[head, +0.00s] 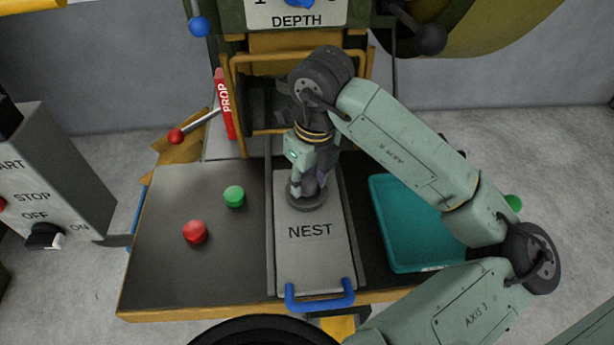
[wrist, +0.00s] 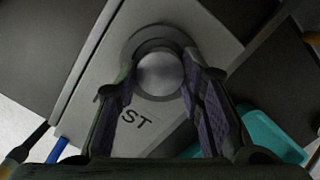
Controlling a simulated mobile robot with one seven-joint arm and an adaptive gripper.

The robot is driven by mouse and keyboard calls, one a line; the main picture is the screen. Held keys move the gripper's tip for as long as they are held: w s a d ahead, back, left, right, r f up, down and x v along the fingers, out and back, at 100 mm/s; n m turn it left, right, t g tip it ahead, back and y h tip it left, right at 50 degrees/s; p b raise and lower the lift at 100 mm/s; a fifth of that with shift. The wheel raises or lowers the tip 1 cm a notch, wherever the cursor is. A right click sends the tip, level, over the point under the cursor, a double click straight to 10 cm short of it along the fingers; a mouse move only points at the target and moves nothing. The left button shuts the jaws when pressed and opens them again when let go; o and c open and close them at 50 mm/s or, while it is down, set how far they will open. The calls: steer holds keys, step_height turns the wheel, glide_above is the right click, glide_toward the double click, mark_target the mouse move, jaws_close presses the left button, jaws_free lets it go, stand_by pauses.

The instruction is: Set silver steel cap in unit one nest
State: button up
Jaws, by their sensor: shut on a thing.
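The silver steel cap (wrist: 160,73) is a round, bright disc between my fingertips in the wrist view. My gripper (wrist: 160,75) is shut on it, a finger at each side. The nest is a dark round ring (wrist: 135,40) on the grey plate marked NEST (head: 310,255). The cap appears within the ring's outline; I cannot tell whether it is seated or slightly above. In the head view my gripper (head: 308,190) points down at the ring (head: 300,206), and its fingers hide the cap.
A red cap (head: 195,232) and a green cap (head: 234,196) stand on the dark table left of the plate. A teal tray (head: 385,225) lies to the right. A blue handle (head: 320,298) is at the plate's front. A yellow frame (head: 232,105) and red PROP bar (head: 225,105) rise behind.

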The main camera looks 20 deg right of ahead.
mark_target(312, 188)
steer(key=shift+s+f+b, duration=0.1)
steer(key=shift+f+b, duration=0.55)
steer(key=shift+b, duration=0.2)
steer(key=o, duration=1.1)
steer(key=shift+c, duration=0.2)
step_height(312, 188, up, 2)
steer(key=p, duration=0.2)
steer(key=shift+p, duration=0.35)
step_height(312, 188, up, 11)
steer(key=s+b, duration=0.1)
steer(key=shift+d+r+b, duration=0.15)
steer(key=shift+d+b, duration=0.1)
steer(key=shift+b, duration=0.15)
steer(key=shift+s, duration=0.15)
